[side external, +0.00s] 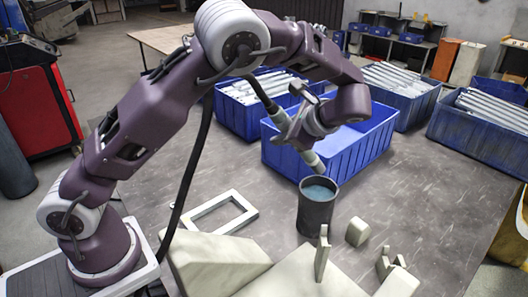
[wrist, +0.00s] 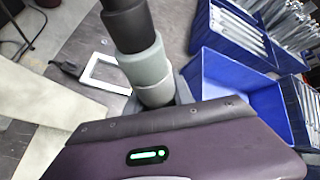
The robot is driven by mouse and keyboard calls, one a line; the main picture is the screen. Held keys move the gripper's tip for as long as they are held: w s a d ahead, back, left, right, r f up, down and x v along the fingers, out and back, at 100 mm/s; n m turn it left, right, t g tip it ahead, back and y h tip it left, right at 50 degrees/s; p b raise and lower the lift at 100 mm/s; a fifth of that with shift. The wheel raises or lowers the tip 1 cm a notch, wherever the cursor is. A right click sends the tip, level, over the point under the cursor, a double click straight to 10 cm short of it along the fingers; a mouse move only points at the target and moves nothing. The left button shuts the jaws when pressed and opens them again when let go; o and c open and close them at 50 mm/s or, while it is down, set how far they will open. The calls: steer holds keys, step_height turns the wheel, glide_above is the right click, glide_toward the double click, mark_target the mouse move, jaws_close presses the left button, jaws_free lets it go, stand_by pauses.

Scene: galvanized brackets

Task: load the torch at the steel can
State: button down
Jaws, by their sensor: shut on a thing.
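The steel can (side external: 316,212) stands upright on the grey table in the side external view, dark-walled and open at the top, with blue showing inside. My gripper (side external: 293,130) is shut on the torch (side external: 314,161), a slim rod with a dark upper length and a pale lower end. The torch is tilted, its pale end pointing down and right, close above the can's rim; it looks outside the can. In the wrist view the torch (wrist: 150,65) shows as stacked dark and grey cylinders. The can cannot be made out there.
An empty blue bin (side external: 285,160) stands just behind the can. Blue bins of metal bars (side external: 235,115) stand farther back. A pale square frame (side external: 222,213), pale blocks (side external: 225,262) and small brackets (side external: 358,232) lie around the can.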

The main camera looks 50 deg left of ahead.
steer(key=d, duration=0.1)
steer(key=w+d+y, duration=0.1)
steer(key=shift+w+d+r+y, duration=0.1)
steer(key=shift+d+r+y, duration=0.05)
steer(key=shift+d+y, duration=0.15)
step_height(320, 180, down, 6)
steer(key=shift+f, duration=1.25)
stand_by(3.4)
steer(key=shift+r, duration=3.5)
